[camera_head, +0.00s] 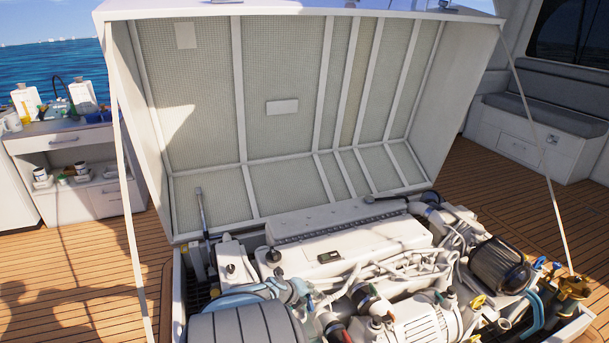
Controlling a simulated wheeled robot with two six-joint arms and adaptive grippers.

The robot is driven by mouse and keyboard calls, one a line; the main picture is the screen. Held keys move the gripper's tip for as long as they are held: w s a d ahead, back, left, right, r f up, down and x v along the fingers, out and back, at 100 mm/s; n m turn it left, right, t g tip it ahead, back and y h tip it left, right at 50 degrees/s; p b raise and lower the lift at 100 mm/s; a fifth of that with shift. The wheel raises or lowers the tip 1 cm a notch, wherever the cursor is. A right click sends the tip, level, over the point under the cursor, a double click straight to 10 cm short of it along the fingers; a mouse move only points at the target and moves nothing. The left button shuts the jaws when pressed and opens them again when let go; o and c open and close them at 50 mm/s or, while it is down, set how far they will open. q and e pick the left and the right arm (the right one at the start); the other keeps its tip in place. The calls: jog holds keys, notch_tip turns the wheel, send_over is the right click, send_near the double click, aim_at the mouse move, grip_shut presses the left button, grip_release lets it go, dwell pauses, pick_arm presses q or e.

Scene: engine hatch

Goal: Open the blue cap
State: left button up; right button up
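Neither of my grippers shows in the head view. The white engine (350,243) sits in the open hatch below the raised lid. At its right side, small blue parts (540,262) stand beside a dark cylinder (500,264). They are too small to tell whether one is the blue cap. A light-blue hose (245,292) runs at the front left of the engine. A dark round cap (273,256) sits on the engine's left top.
The hatch lid (282,106) stands open, with thin straps (130,220) at both sides. A cabinet (75,140) with bottles and jars stands at the left. A grey bench (555,105) is at the right. Wooden deck (60,265) lies clear at the left.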

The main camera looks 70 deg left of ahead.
aim_at(308, 295)
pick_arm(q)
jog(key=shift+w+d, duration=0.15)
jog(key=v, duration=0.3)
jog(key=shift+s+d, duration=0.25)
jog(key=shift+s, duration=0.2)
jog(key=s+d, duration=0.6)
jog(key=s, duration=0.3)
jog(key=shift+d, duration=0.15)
